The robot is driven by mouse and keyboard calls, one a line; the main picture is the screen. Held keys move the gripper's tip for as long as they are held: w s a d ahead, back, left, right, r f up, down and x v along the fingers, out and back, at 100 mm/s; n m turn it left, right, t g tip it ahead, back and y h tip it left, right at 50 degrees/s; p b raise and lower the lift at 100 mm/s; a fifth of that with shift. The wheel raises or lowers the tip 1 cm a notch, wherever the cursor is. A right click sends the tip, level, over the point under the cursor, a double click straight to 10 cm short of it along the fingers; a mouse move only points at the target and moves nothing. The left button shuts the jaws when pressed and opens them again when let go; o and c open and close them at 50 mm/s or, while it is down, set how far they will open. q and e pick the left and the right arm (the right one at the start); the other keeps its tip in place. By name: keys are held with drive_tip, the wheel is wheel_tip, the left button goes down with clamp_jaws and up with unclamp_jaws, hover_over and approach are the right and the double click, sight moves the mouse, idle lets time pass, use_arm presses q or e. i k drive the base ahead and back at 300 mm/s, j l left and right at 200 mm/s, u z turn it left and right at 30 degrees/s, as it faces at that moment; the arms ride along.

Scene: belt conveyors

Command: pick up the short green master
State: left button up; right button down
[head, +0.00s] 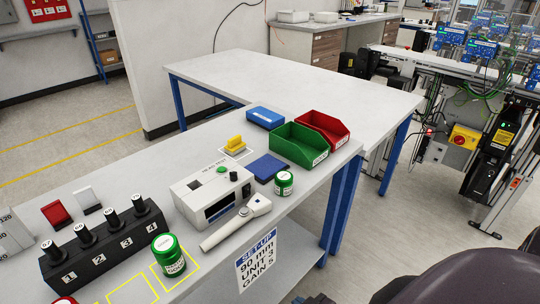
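One green jar (284,184) stands near the bench's right edge, beside a flat dark blue block (268,167). The other green jar (170,257) looks bigger, is closer to me and stands in a yellow outlined square by the front edge. I cannot tell for sure which is the short master. Neither gripper is in view.
Between the jars are a white boxed instrument (207,188) and a white handheld probe (236,223). A black numbered rack (103,246) stands left. Green (297,147) and red (330,127) bins stand behind the far jar. The far table (290,80) is clear.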

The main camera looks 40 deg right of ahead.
sight(284, 179)
drive_tip(key=z, duration=1.2)
